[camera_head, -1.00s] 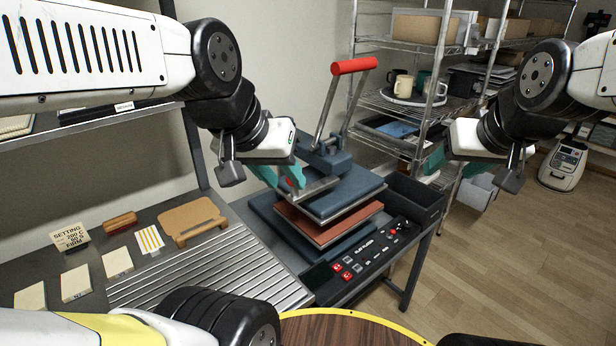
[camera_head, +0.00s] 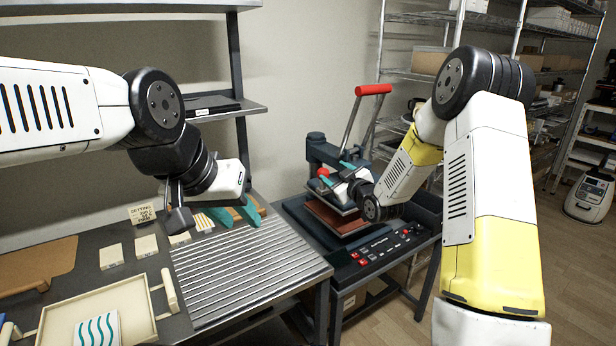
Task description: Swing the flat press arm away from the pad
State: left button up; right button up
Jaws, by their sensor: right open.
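The press stands on the bench with its dark blue post (camera_head: 318,147), a red-handled lever (camera_head: 373,89) above and a red knob (camera_head: 323,172) on its arm. The flat upper plate is mostly hidden behind my right gripper, and appears to lie over the reddish-brown pad (camera_head: 335,217). My right gripper (camera_head: 338,171) is open, its teal fingers beside the red knob; I cannot tell whether they touch it.
The control panel (camera_head: 385,248) lies in front of the press, with a dark bin (camera_head: 425,208) at its right. A cream tray (camera_head: 100,310) with a wavy-patterned sheet (camera_head: 98,330) is at lower left. Wire shelves (camera_head: 395,75) stand behind. The ribbed surface is clear.

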aim_at(319, 170)
jog(key=shift+s+a+f, duration=0.2)
jog(key=shift+a+f, duration=0.25)
jog(key=shift+w+a+f+y, duration=0.25)
jog(key=shift+f+y, duration=0.15)
jog(key=shift+f, duration=0.1)
jog(key=shift+a+f+t, duration=0.1)
jog(key=shift+t, duration=0.2)
jog(key=shift+n, duration=0.3)
jog(key=shift+x, duration=3.9)
jog(key=shift+s, duration=0.1)
grip_shut()
